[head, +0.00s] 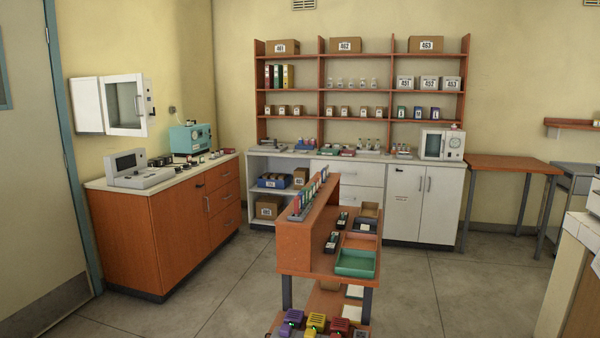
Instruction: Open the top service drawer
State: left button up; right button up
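No label in view marks which drawer is the service drawer. The orange cabinet (130,230) on the left has a stack of drawers at its right end, with the top drawer (222,173) just under the counter. The white cabinet along the back wall also has drawers, with its top drawer (348,172) under the worktop. All these drawers look closed. Neither of my grippers is in view.
An orange shelf cart (290,262) with a green tray (356,263) stands in the middle foreground. A white wall box (125,104) hangs above the left counter. An orange table (512,164) stands at the right. Grey floor (215,285) is clear between the left cabinet and cart.

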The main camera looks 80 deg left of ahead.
aim_at(216, 176)
jog(key=j+u, duration=0.1)
jog(key=u, duration=3.2)
jog(key=i+j+u, duration=0.35)
jog(key=i+u, duration=0.15)
jog(key=i, duration=0.45)
jog(key=i+u, duration=0.45)
jog(key=i, duration=0.5)
jog(key=i+z, duration=0.65)
jog(key=i, duration=0.25)
jog(key=i+j+z, duration=0.2)
jog(key=i+z, duration=0.15)
jog(key=i+l+z, duration=0.3)
jog(key=i+z, duration=0.15)
jog(key=i, duration=0.7)
jog(key=i+j+z, duration=0.15)
jog(key=i+z, duration=0.3)
jog(key=i, duration=0.75)
jog(key=i+l+u, duration=0.15)
jog(key=i, duration=1.75)
